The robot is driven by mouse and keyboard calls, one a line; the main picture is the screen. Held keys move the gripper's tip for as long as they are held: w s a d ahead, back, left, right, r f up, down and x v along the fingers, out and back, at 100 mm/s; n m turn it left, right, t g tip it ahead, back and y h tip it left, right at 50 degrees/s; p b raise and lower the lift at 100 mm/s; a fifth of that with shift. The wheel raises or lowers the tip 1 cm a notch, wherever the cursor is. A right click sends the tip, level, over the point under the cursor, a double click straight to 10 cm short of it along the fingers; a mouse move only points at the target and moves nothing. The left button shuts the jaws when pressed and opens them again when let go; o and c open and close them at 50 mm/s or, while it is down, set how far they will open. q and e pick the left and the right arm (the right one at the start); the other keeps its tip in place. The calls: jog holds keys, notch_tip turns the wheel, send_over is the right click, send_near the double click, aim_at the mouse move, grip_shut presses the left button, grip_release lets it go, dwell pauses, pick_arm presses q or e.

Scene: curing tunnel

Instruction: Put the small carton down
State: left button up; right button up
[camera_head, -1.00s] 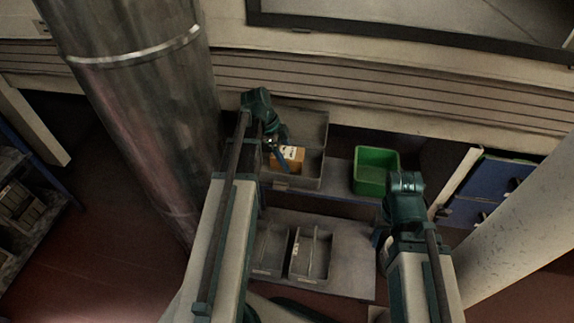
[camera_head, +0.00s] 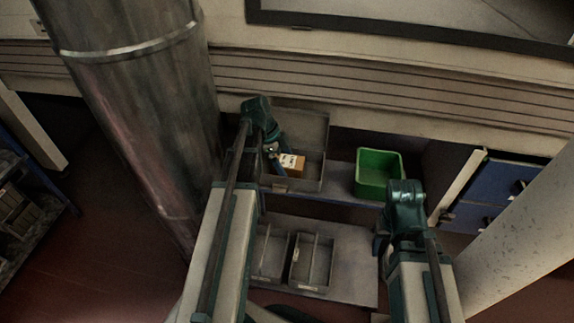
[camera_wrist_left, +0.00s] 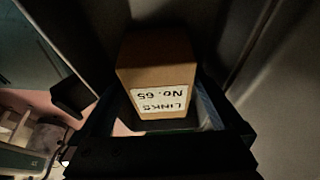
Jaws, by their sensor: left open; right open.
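The small carton (camera_head: 293,165) is an orange-brown box with a white label, sitting inside the grey open bin (camera_head: 311,186) on the shelf. In the left wrist view the carton (camera_wrist_left: 155,72) shows its label "LINKS No. 65". My left gripper (camera_head: 277,166) is open at the carton's left side in the head view. In the wrist view the carton stands in front of the spread jaws; whether they touch it I cannot tell. My right gripper (camera_head: 381,243) hangs open and empty below the green bin; its fingertips are partly hidden.
A green bin (camera_head: 379,172) stands on the shelf to the right. Grey divided trays (camera_head: 292,258) lie on the lower shelf (camera_head: 351,266). A thick metal pipe (camera_head: 150,120) rises at the left, close to my left arm. A pale column (camera_head: 520,235) stands at the right.

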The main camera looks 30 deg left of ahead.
pick_arm(q)
jog(key=shift+r, duration=0.1)
jog(key=p+v, duration=1)
jog(key=v, duration=0.1)
jog(key=shift+d+r, duration=0.1)
jog(key=shift+r, duration=0.05)
jog(key=shift+a+r+p, duration=0.3)
jog(key=shift+r+p, duration=0.15)
jog(key=shift+p, duration=0.25)
jog(key=s+d+r+n+y+p, duration=0.2)
jog(key=s+d+r+n+p, duration=0.3)
jog(key=d+r+p, duration=0.6)
jog(key=s+d+r+n+g+y+p, duration=0.1)
jog(key=s+d+r+n+y+p, duration=0.2)
jog(key=s+d+r+n+p, duration=0.3)
jog(key=s+d+r+p, duration=0.1)
jog(key=d+r+p, duration=0.1)
jog(key=d, duration=0.3)
jog(key=s+d+r+p, duration=0.1)
jog(key=d+r+p, duration=0.2)
jog(key=d+p, duration=0.2)
jog(key=shift+d+r+y, duration=0.25)
jog(key=shift+d+y, duration=0.05)
jog(key=shift+d, duration=0.05)
